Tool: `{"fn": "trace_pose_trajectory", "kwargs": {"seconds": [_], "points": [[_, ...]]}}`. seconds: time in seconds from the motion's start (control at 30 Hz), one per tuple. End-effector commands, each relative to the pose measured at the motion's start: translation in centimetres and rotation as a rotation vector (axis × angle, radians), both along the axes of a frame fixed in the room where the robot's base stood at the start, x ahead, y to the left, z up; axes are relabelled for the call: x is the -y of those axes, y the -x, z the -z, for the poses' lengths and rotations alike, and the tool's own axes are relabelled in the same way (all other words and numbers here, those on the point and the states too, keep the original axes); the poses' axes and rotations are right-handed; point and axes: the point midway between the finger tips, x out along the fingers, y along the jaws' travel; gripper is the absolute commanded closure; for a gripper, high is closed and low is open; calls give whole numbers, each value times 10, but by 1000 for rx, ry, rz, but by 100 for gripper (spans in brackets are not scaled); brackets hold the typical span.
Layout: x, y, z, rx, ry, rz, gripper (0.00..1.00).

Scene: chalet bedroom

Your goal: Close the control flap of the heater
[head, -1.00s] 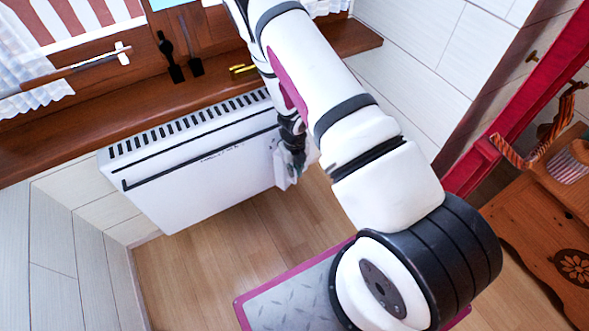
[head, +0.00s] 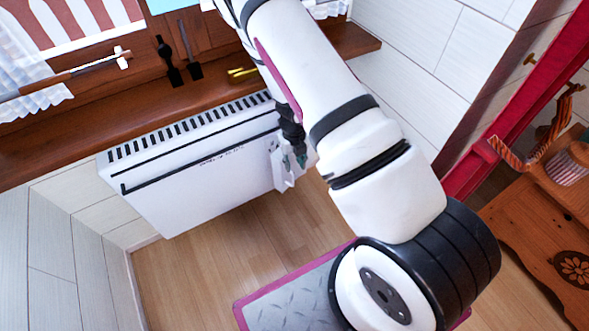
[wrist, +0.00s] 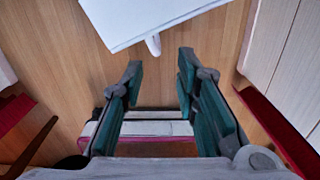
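The white heater (head: 200,172) hangs under the wooden sill in the head view. Its control flap (head: 282,174) is a small white panel standing out at the heater's right end; it looks open. My gripper (head: 301,161) is beside the flap, pointing down, partly hidden by my arm. In the wrist view my gripper (wrist: 160,68) is open, its two green-padded fingers apart with nothing between them.
The wooden sill (head: 90,118) runs above the heater, with dark tools and a brass-coloured piece on it. The wood floor (head: 215,225) below is clear. A red post and a wooden cabinet (head: 540,220) stand at the right.

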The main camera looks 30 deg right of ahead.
Motion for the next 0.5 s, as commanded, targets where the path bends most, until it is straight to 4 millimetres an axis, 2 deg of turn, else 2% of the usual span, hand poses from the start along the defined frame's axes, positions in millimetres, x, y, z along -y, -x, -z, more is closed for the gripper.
{"fn": "trace_pose_trajectory", "kwargs": {"seconds": [0.03,0.2,0.33,0.5], "points": [[0,-1,-12,4,2,-4,72],[0,-1,-43,3,2,-2,72],[0,-1,-58,2,2,-1,72],[1,0,-66,1,3,1,72]]}}
